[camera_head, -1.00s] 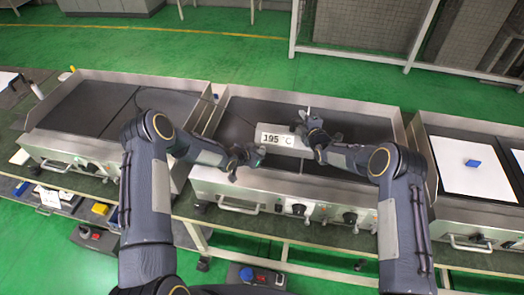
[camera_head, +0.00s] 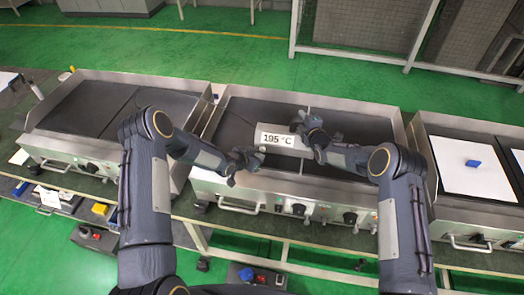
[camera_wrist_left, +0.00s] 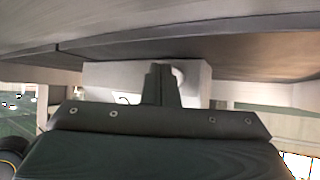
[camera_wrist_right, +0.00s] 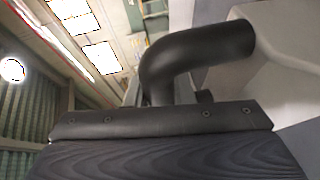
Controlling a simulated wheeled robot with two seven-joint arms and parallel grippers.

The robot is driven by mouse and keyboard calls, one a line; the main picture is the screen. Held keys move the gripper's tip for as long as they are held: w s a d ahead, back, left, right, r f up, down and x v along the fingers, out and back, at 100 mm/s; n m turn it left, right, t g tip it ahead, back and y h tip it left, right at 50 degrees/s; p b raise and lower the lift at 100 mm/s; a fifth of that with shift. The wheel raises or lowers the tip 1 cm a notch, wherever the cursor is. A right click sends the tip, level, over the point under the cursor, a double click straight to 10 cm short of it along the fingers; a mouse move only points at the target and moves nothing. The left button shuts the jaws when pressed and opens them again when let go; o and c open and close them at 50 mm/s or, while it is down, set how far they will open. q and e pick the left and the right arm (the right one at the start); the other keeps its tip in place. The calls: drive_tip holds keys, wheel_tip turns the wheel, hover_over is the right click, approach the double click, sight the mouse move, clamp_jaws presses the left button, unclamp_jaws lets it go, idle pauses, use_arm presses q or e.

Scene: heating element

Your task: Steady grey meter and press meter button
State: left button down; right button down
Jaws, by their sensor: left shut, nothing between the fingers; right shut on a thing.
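The grey meter (camera_head: 292,148), a light box with a "195 °C" display, is at the middle griddle. My right gripper (camera_head: 299,122) is at its right end. In the right wrist view, a black curved handle (camera_wrist_right: 205,52) joins a grey body (camera_wrist_right: 285,95), and the right fingers, largely hidden, are shut on it. My left gripper (camera_head: 258,154) is shut and empty at the display's lower left. In the left wrist view, its closed fingers (camera_wrist_left: 160,72) are in front of the meter's pale face (camera_wrist_left: 112,76). A round button (camera_wrist_left: 179,75) shows partly behind them; I cannot tell if they touch.
The middle griddle (camera_head: 238,125) has raised metal walls and a front panel with knobs below. Another griddle (camera_head: 80,105) stands left. A right griddle bears a white sheet (camera_head: 455,178) with a blue block (camera_head: 473,163).

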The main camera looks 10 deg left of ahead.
use_arm(q)
drive_tip(key=shift+s, duration=2.5)
use_arm(e)
drive_tip(key=shift+f, duration=0.1)
drive_tip(key=c, duration=1.2)
unclamp_jaws()
drive_tip(key=shift+o, duration=0.2)
